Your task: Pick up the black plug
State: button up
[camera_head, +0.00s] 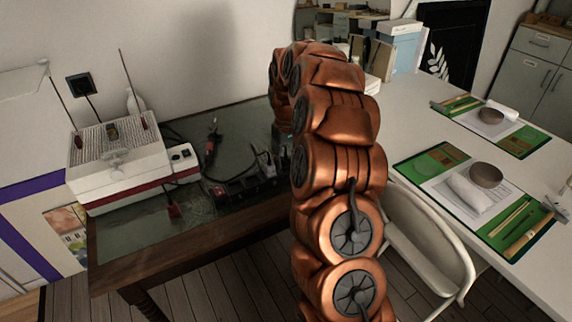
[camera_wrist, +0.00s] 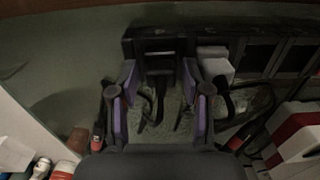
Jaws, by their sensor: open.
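My gripper (camera_wrist: 159,70) is open in the wrist view, its two purple-padded fingers spread apart. A black plug (camera_wrist: 158,58) shows between and just beyond the fingertips, at a dark power strip (camera_wrist: 245,45), with dark cord running back towards me. I cannot tell whether the fingers touch it. A light grey plug (camera_wrist: 214,63) sits just right of the right fingertip. In the head view, the dark strip (camera_head: 238,187) lies on the green-topped table, and my copper arm hides the gripper.
A white and red device (camera_head: 120,165) stands on the table's left, and also at the wrist view's right edge (camera_wrist: 300,135). A red-tipped tool (camera_head: 211,148) stands behind the strip. A white chair (camera_head: 430,235) and a white table with green mats (camera_head: 440,190) are right.

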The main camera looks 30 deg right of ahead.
jog(key=shift+f, duration=0.2)
grip_shut()
dwell(0.3)
notch_tip(320, 180, up, 10)
jog(key=shift+f+b, duration=0.1)
jog(key=shift+b, duration=0.4)
notch_tip(320, 180, up, 5)
jog(key=p, duration=0.2)
send_over(286, 158)
jog(key=shift+s+r, duration=0.1)
jog(key=shift+r, duration=0.1)
dwell(0.6)
